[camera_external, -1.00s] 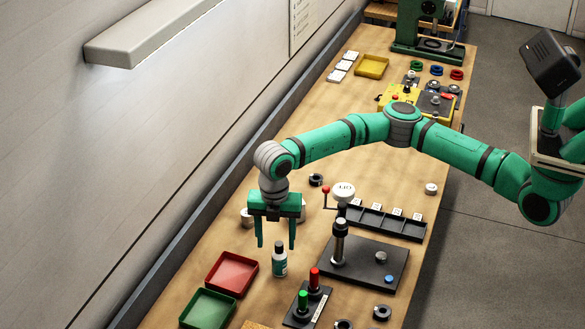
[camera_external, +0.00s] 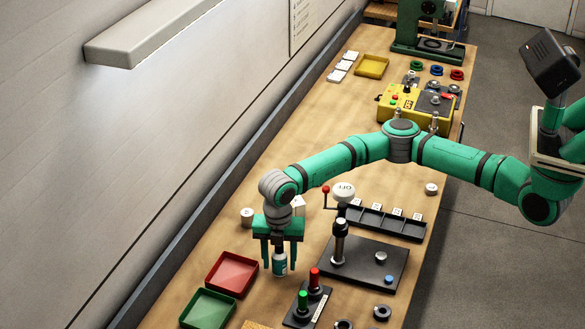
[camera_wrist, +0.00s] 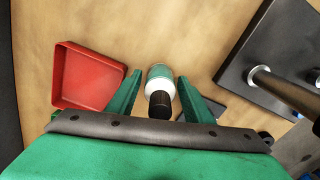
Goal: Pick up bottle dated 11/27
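A small white and teal bottle (camera_external: 279,264) with a dark cap stands on the wooden bench. In the wrist view the bottle (camera_wrist: 159,85) shows between the two green fingers, its black cap toward me. Its date cannot be read. My gripper (camera_external: 279,266) is open and lowered around the bottle, one finger on each side. In the wrist view my gripper (camera_wrist: 155,92) has its right finger close to the bottle and a gap on the left. Whether the right finger touches cannot be told.
A red tray (camera_external: 231,273) and a green tray (camera_external: 207,308) lie to the left. A black plate with a post (camera_external: 372,267) stands right. A switch box with red and green handles (camera_external: 309,300) sits close in front. A white container (camera_external: 247,217) stands behind, left.

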